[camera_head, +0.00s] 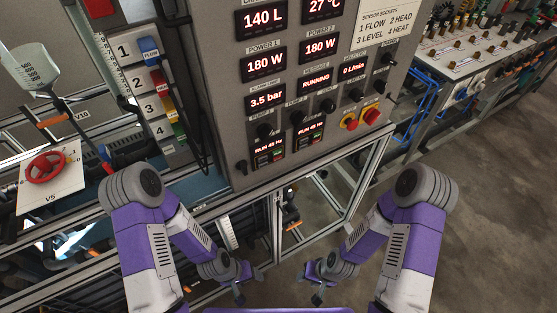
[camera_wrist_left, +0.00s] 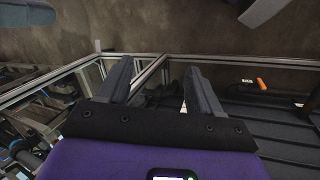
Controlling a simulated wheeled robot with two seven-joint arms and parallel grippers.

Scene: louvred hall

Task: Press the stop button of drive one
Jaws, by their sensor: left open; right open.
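The grey control panel (camera_head: 228,110) stands ahead of me at the top middle of the head view. Near its bottom are two small drive units, the left drive (camera_head: 268,150) and the right drive (camera_head: 310,132), both with red lit text reading RUN 45 Hz. Small green and dark keys sit under each text; which is the stop button is too small to tell. My left gripper (camera_head: 249,284) hangs low in front of the frame below the panel, apart from it. In the left wrist view its two fingers (camera_wrist_left: 158,90) are spread and empty. My right gripper (camera_head: 310,284) is also low, open and empty.
A red and yellow emergency knob (camera_head: 349,122) and a red and yellow rotary switch (camera_head: 371,114) sit right of the drives. A red handwheel (camera_head: 47,167) is at the left. An aluminium frame (camera_head: 340,185) runs below the panel. Bare floor (camera_head: 490,200) lies to the right.

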